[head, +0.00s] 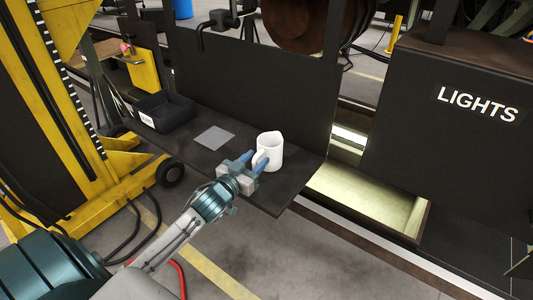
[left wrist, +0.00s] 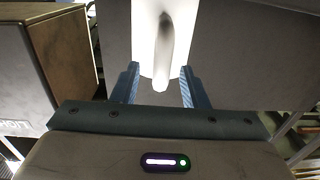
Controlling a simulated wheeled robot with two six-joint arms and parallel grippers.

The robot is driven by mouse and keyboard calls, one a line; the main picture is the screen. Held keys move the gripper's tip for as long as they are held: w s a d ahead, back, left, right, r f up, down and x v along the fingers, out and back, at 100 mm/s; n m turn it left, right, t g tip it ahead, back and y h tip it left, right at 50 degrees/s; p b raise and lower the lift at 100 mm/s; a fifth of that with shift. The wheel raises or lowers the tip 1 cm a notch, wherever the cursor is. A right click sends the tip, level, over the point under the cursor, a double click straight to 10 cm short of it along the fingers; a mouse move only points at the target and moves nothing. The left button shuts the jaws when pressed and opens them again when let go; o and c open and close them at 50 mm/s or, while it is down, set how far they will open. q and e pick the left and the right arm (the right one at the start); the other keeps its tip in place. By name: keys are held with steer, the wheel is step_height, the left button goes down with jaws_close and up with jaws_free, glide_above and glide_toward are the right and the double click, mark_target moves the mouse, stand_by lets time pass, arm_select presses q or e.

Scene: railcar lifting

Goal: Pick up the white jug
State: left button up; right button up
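The white jug (head: 271,148) stands upright on a dark shelf (head: 200,160) in the head view, near the shelf's right end. Its handle faces my left gripper (head: 250,165), which reaches it from the front left. In the left wrist view the jug (left wrist: 148,45) fills the top middle, with its handle toward the camera. The fingers of my left gripper (left wrist: 158,88) are apart, one on each side of the handle, with visible gaps. Whether the fingertips touch the jug cannot be told. My right gripper is not in view.
A grey square plate (head: 214,138) lies on the shelf left of the jug, with a black bin (head: 164,111) farther left. A dark upright panel (head: 250,85) stands behind the shelf. A yellow lift frame (head: 60,130) is at left. A dark box marked LIGHTS (head: 450,130) is at right.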

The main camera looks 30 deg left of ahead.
arm_select(q)
steer(key=shift+c, duration=0.4)
jaws_close()
